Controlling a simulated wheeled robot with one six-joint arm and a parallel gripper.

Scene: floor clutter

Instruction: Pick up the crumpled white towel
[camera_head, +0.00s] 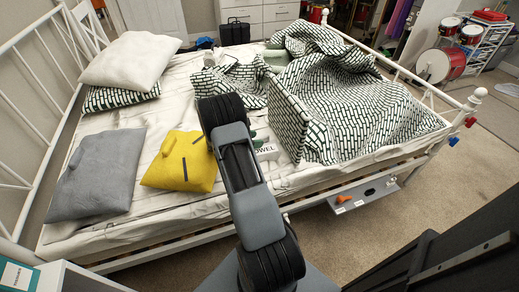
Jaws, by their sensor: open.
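A small white piece with dark letters reading "OWEL" (266,150) lies on the bed just right of my arm, which hides its left part. I cannot tell whether it is the towel itself or a label. No other crumpled white towel stands out from the wrinkled white sheet. My arm rises from the bottom of the picture over the bed's near edge. My gripper does not show; the arm links cover that area.
The bed (205,212) holds a yellow cushion (182,160), a grey pillow (95,178), a white pillow (130,60) and a bunched patterned blanket (355,105). A small shelf (365,195) with an orange item hangs at the bed's side.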

